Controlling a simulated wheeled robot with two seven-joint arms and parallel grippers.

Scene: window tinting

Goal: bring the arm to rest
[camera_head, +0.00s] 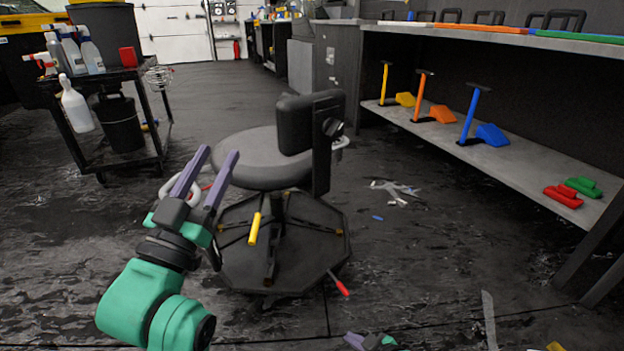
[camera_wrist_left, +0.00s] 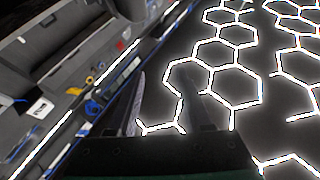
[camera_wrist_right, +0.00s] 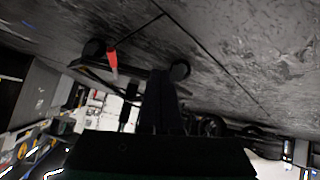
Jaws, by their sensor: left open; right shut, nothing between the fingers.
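My left gripper (camera_head: 220,155) is raised in front of the stool, at the left of the head view. Its two purple fingers point up and are apart, with nothing between them. In the left wrist view its dark fingers (camera_wrist_left: 165,85) stand apart against the ceiling. My right gripper (camera_head: 372,342) shows only in small part at the bottom edge of the head view. In the right wrist view its fingers (camera_wrist_right: 163,88) are together with nothing held. The rest of the right arm is hidden.
A grey stool (camera_head: 245,158) stands close beyond my left gripper. A shelf unit (camera_head: 535,165) with coloured tools is at right. A black cart (camera_head: 125,160) with spray bottles is at left.

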